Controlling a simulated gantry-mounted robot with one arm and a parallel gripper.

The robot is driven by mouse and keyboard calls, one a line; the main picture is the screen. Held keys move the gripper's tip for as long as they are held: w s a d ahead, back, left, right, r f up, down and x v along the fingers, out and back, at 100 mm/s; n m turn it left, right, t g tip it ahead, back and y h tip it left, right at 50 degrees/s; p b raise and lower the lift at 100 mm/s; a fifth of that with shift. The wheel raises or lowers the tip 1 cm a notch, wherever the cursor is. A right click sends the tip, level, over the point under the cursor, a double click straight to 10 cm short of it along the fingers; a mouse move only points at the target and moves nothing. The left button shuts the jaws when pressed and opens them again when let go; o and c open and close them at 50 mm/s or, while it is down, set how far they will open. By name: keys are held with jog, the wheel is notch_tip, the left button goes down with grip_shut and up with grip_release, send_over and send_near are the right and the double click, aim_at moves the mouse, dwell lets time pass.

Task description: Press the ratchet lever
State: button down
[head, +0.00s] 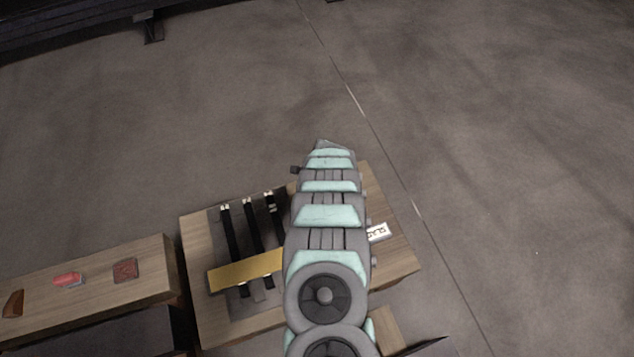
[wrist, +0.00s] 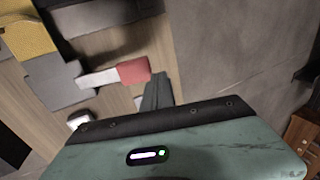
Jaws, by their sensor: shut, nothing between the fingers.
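In the wrist view a lever with a red end (wrist: 133,71) and a pale shaft (wrist: 98,78) sticks out from a grey block (wrist: 55,82) over the wooden table; I take it to be the ratchet lever. My gripper (wrist: 157,88) shows as narrow, dark green fingers, shut and empty. In the picture its tips are just right of and below the red end; I cannot tell whether they touch it. In the head view my arm covers the lever and the gripper.
The wooden table (head: 393,272) carries dark rails (head: 252,228), a yellow plate (head: 240,272) and a white label (head: 378,232). A lower-left bench (head: 95,262) holds a red object (head: 68,280) and a brown-red piece (head: 125,270). Open floor lies beyond and to the right.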

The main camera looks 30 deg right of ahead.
notch_tip(320, 180, up, 6)
jog(key=p, duration=0.1)
jog(key=shift+r+p, duration=0.15)
jog(key=shift+p, duration=0.25)
jog(key=shift+w, duration=0.1)
dwell(0.4)
